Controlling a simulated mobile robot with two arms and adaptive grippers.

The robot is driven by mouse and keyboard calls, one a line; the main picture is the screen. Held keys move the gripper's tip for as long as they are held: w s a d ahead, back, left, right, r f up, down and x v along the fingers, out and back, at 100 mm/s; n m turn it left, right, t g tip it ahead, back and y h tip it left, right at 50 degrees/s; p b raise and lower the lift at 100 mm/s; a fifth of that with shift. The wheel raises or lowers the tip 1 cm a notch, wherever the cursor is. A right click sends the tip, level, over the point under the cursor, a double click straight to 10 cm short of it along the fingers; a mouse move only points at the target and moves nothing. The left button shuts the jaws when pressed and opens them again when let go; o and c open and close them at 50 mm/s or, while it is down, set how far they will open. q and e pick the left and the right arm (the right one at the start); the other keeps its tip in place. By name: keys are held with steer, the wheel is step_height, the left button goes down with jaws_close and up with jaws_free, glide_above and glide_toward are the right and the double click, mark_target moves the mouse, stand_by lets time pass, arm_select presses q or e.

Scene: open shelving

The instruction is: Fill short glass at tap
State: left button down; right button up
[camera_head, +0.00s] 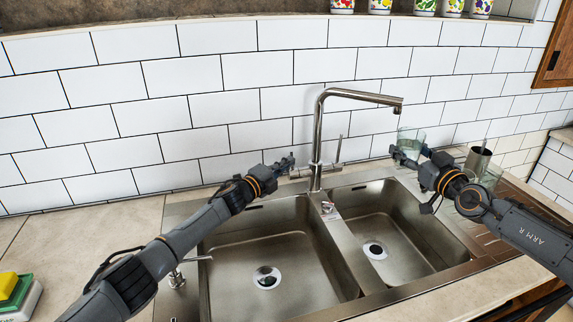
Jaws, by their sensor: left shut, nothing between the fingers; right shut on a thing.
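A short clear glass (411,137) is held in my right gripper (402,153), which is shut on it. The glass is over the right basin, a little below and slightly right of the spout end of the steel tap (318,140). My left gripper (289,162) is shut and empty, close to the left side of the tap's lower body. The tap's lever sticks up on the right of its body. Whether water runs or the glass holds any cannot be told; no stream is visible.
The double steel sink (343,230) has two empty basins. A metal cup (478,162) and other glassware stand behind my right arm. A sponge (14,291) lies at the lower left. Patterned cups (422,7) line the shelf above. The left counter (75,235) is largely clear.

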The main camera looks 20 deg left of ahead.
arm_select(q)
steer(key=shift+w, duration=0.15)
arm_select(e)
steer(key=shift+r, duration=0.1)
arm_select(q)
steer(key=shift+w+a+r, duration=0.2)
steer(key=shift+w+a, duration=0.1)
arm_select(e)
steer(key=shift+s, duration=0.15)
steer(key=shift+w, duration=0.2)
arm_select(q)
steer(key=s+d+v, duration=0.1)
steer(key=d+v, duration=0.1)
steer(key=v, duration=1)
steer(key=shift+s+d, duration=0.15)
steer(key=shift+s, duration=0.25)
